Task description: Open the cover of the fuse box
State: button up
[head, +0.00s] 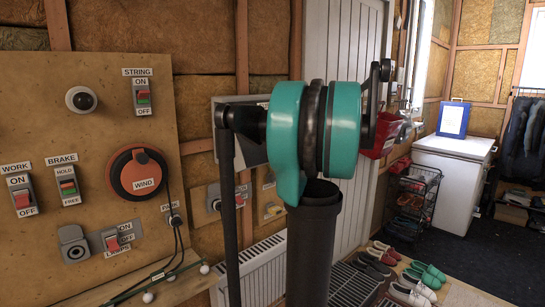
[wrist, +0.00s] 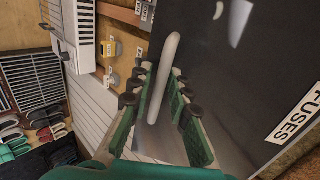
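In the wrist view the fuse box cover (wrist: 235,75) is a dark, shiny panel with a white "FUSES" label (wrist: 293,118). A pale rod-like handle (wrist: 169,62) stands on it near its left edge. My gripper (wrist: 162,82) is open, with one green finger on each side of the handle. I cannot tell whether either finger touches it. In the head view a grey box (head: 255,152) on the wall shows behind my arm, which hides most of it; no label shows there. My gripper is hidden in the head view.
A wooden panel with labelled switches (head: 100,130) is at the left. A white radiator (head: 250,272) is low on the wall. A white door (head: 343,50), a chest freezer (head: 450,165) and shoes on the floor (head: 410,290) are to the right. Dark floor at the right is clear.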

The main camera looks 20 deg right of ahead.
jog(key=w+f+t, duration=0.1)
jog(key=w, duration=0.1)
jog(key=w+a+f+t+y, duration=0.1)
jog(key=w, duration=0.1)
jog(key=w+a+f+t, duration=0.1)
jog(key=w+f, duration=0.1)
jog(key=shift+w+a+t, duration=0.15)
jog(key=shift+t, duration=0.25)
jog(key=shift+w+a+f+t+y, duration=0.1)
jog(key=shift+w+a+t+y, duration=0.1)
jog(key=shift+w, duration=0.2)
jog(key=shift+w+a+f+t+y, duration=0.1)
jog(key=shift+w+t+y, duration=0.1)
jog(key=shift+w, duration=0.2)
jog(key=v, duration=2)
jog(key=shift+r, duration=0.15)
dwell(0.5)
